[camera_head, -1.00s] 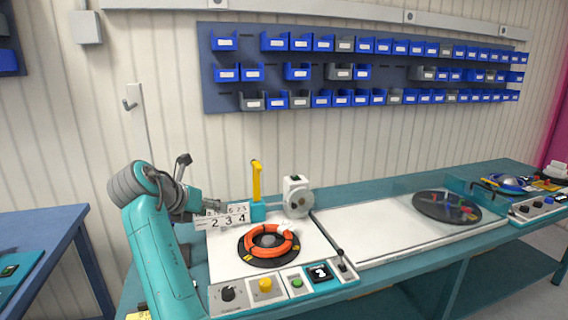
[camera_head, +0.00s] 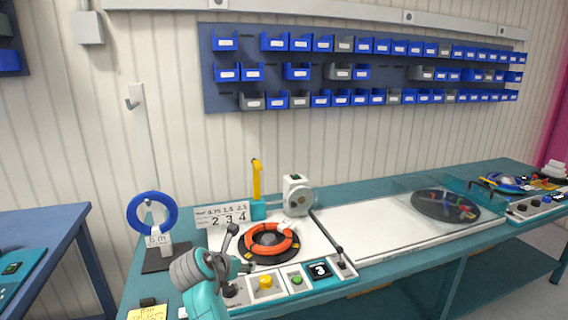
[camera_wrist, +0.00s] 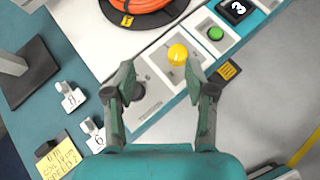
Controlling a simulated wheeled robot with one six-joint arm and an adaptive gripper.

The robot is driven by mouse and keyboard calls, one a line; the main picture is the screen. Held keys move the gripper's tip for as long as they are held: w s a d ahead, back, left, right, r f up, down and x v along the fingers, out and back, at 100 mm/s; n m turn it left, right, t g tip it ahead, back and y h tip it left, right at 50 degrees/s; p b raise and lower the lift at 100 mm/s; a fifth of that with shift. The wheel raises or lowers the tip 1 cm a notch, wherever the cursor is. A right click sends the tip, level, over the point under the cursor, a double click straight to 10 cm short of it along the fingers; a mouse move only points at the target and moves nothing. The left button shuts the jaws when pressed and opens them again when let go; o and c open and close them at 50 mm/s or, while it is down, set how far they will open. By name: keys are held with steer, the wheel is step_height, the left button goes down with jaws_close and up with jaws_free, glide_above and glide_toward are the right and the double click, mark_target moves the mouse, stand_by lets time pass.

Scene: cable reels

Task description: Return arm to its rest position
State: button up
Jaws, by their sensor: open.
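My arm is folded low at the front left of the bench in the head view. My gripper (camera_wrist: 160,78) is open in the wrist view, with a clear gap between its two fingers and nothing held. It points down over the control panel, and the yellow button (camera_wrist: 177,54) shows just beyond the gap. In the head view my wrist partly covers the panel's left end, and the fingers are hard to make out.
An orange cable coil (camera_head: 268,243) lies on a black turntable. A blue ring (camera_head: 152,213) hangs on a stand at the left. A numbered card (camera_head: 222,216), a yellow lever (camera_head: 256,180) and a white device (camera_head: 297,196) stand behind. Tags and a yellow note (camera_wrist: 58,157) lie nearby.

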steer(key=s+d+f+m+t+y, duration=0.1)
steer(key=s+d+f+m, duration=0.35)
steer(key=f, duration=0.65)
steer(key=s+d+f+m+y, duration=0.1)
steer(key=s+d+f, duration=0.5)
steer(key=d+f, duration=0.3)
steer(key=s+d+f+m+y, duration=0.1)
steer(key=s+d+f+m, duration=0.35)
steer(key=s, duration=0.45)
steer(key=s+d+f+m+y, duration=0.1)
steer(key=s+d+f+m, duration=0.3)
steer(key=s, duration=0.4)
steer(key=s+d+r+m+t, duration=0.1)
steer(key=s+d+m, duration=0.25)
steer(key=s, duration=0.65)
steer(key=s+d+r+m+t, duration=0.15)
steer(key=s+m, duration=0.25)
steer(key=s, duration=0.6)
steer(key=s+d+r+m, duration=0.2)
steer(key=s+r+m, duration=0.3)
steer(key=s+r, duration=0.2)
steer(key=s+d+r+m+t, duration=0.1)
steer(key=s+r+m, duration=0.4)
steer(key=s+r, duration=0.3)
steer(key=shift+d+r+h, duration=0.25)
steer(key=shift+d+h, duration=0.05)
steer(key=shift+d, duration=0.05)
